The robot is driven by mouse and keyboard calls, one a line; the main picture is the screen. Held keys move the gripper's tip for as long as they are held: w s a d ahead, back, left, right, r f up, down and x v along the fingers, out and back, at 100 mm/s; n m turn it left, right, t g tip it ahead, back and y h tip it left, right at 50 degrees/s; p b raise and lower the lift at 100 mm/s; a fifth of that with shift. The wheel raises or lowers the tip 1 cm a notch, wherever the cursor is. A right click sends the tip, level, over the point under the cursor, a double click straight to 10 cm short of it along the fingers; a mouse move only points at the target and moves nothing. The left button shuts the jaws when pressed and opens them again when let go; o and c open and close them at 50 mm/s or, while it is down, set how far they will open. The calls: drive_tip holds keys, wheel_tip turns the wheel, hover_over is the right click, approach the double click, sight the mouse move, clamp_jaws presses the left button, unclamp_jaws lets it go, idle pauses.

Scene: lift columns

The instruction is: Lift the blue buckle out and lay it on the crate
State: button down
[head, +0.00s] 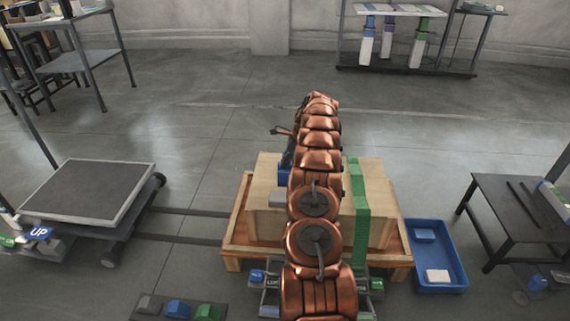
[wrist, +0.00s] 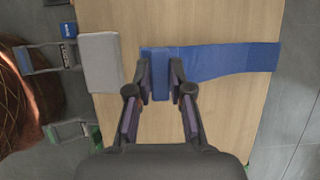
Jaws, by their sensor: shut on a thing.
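My gripper (wrist: 161,72) is over the wooden crate in the wrist view, its two fingers closed on the sides of a small blue block, the blue buckle (wrist: 160,84). A blue strap (wrist: 235,60) runs from the buckle to the right across the crate top (wrist: 225,110). I cannot tell whether the buckle touches the crate. In the head view my copper arm covers the middle of the crate (head: 265,170); the gripper is hidden behind it, with only a bit of blue (head: 284,174) at its left side.
A grey block (wrist: 100,62) lies on the crate left of the buckle. A green strap (head: 360,210) crosses the crate at right. The crate stands on an orange-brown pallet (head: 236,250). A blue tray (head: 455,255) is on the floor at right, a low cart (head: 90,190) at left.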

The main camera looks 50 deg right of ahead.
sight(285, 172)
drive_tip(key=shift+w+d, duration=0.2)
drive_tip(key=shift+f+p, duration=0.45)
drive_tip(key=shift+f, duration=0.4)
drive_tip(key=shift+f, duration=0.25)
drive_tip(key=shift+f+p, duration=0.35)
drive_tip(key=shift+f+p, duration=0.3)
drive_tip(key=shift+f, duration=1.35)
drive_tip(key=c, duration=1)
unclamp_jaws()
drive_tip(key=shift+o, duration=0.2)
